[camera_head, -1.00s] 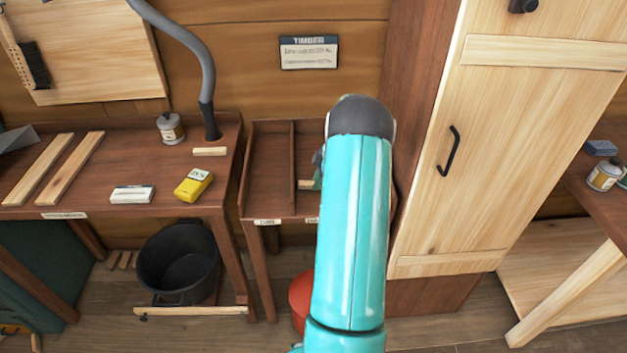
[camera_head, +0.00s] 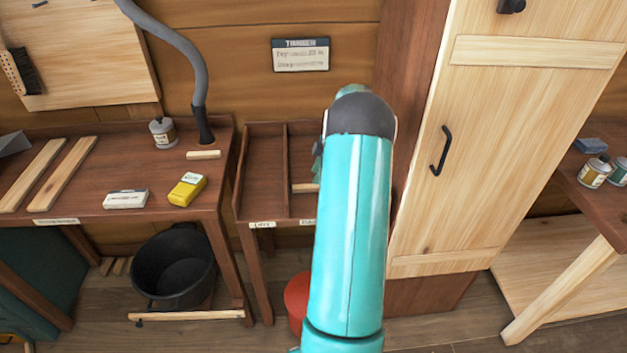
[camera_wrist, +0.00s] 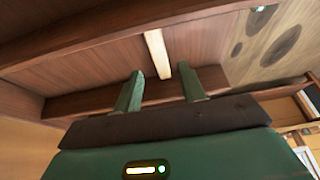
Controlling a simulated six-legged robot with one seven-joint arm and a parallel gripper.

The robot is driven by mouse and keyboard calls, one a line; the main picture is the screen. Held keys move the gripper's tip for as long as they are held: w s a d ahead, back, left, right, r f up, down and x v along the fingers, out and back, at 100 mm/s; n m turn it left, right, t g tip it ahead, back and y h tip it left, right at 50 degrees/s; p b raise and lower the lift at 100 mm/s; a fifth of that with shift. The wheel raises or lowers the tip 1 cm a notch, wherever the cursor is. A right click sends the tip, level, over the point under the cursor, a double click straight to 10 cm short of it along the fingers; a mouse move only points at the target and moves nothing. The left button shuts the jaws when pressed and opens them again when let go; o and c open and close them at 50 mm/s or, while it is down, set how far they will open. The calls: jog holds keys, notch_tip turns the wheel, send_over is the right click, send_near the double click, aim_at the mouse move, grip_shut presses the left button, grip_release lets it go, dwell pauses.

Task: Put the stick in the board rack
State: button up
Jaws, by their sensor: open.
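The pale wooden stick (camera_head: 305,187) lies in the right compartment of the dark wooden rack (camera_head: 262,190); my arm hides its right end. In the wrist view the stick (camera_wrist: 156,52) lies on the compartment's floor, apart from its walls at its near end. My gripper (camera_wrist: 160,72) is open and empty. Its two green fingers stand apart, with the stick's near end in the picture between them and clear space on both sides. In the head view my gripper (camera_head: 318,160) is mostly hidden behind my teal arm, above the right compartment.
A bench (camera_head: 110,210) at left holds two boards, a yellow box (camera_head: 187,189), a white block, a can and a short pale piece (camera_head: 203,155). A black bucket (camera_head: 173,265) stands below. A tall cabinet (camera_head: 480,150) closes off the rack's right side.

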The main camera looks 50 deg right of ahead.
jog(key=v, duration=0.7)
jog(key=w+a+r+m+h, duration=0.15)
jog(key=a+r, duration=0.35)
jog(key=a, duration=0.5)
jog(key=w+a+r+m, duration=0.1)
jog(key=w+a+r, duration=0.1)
jog(key=a+r, duration=0.6)
jog(key=w+a+r+m+h, duration=0.1)
jog(key=a+r, duration=0.2)
jog(key=a, duration=0.9)
jog(key=s+a+m+t, duration=0.1)
jog(key=s+a+m, duration=0.1)
jog(key=s+a, duration=0.5)
jog(key=s+a+m+t, duration=0.1)
jog(key=s+a+m, duration=0.1)
jog(key=s+a, duration=0.6)
jog(key=a, duration=0.6)
jog(key=shift+a+m, duration=0.35)
jog(key=shift+a, duration=0.05)
